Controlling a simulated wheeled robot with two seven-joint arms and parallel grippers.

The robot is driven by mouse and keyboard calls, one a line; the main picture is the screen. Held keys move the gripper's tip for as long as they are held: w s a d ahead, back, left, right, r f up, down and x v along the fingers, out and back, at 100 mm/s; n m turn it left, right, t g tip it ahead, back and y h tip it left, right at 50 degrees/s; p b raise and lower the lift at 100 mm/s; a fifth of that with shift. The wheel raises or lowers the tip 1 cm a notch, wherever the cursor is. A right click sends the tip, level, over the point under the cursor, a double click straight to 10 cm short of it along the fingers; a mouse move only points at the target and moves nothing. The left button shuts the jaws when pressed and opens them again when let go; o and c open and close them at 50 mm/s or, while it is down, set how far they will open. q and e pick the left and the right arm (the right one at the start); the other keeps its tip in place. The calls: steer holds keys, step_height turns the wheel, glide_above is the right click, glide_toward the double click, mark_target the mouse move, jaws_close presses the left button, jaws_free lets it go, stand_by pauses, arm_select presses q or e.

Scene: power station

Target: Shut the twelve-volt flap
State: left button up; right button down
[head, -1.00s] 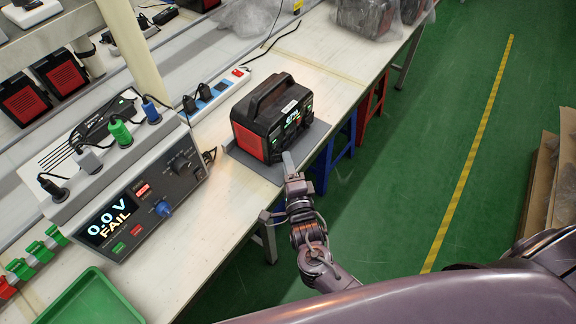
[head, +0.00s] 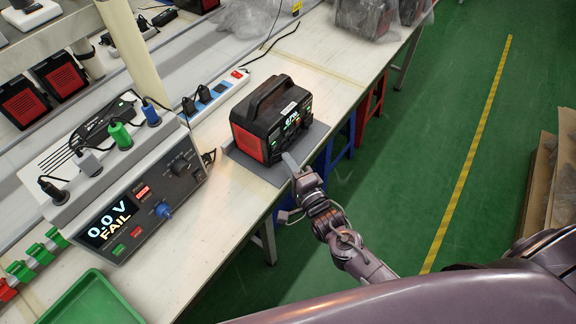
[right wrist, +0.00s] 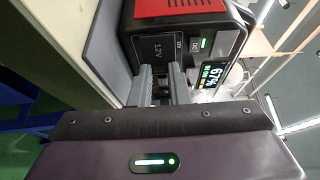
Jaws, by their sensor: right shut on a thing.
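The black and red power station (head: 272,118) stands upright on a grey mat (head: 252,166) on the workbench. Its front, with a lit screen, faces right in the head view. My right gripper (head: 289,160) is at the lower front of the station. In the right wrist view its two fingers (right wrist: 163,85) are close together just below the 12V marking, shut on the flap, whose gripped edge is mostly hidden. My left gripper is not in view.
A tester (head: 135,200) reading 0.0 V FAIL stands left of the station, and a green tray (head: 92,300) lies at the bench's near end. A power strip (head: 215,95) with plugs runs behind. The green floor right of the bench is open.

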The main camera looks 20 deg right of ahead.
steer(key=n+y, duration=0.1)
steer(key=w+n+g+y, duration=0.1)
steer(key=y, duration=0.1)
steer(key=n+y, duration=0.1)
steer(key=shift+w+d+f+g, duration=0.1)
steer(key=shift+w+d+g, duration=0.05)
steer(key=shift+d+g, duration=0.2)
steer(key=shift+w+n+g+y+b, duration=0.25)
steer(key=shift+n+g+y, duration=0.2)
steer(key=shift+y, duration=0.3)
steer(key=shift+w+n+g+y+b, duration=0.2)
steer(key=shift+n+g+y, duration=0.1)
steer(key=shift+n+y, duration=0.35)
steer(key=c, duration=1.4)
jaws_free()
steer(key=shift+o, duration=0.2)
steer(key=v, duration=0.8)
steer(key=shift+b, duration=0.3)
steer(key=shift+w, duration=0.1)
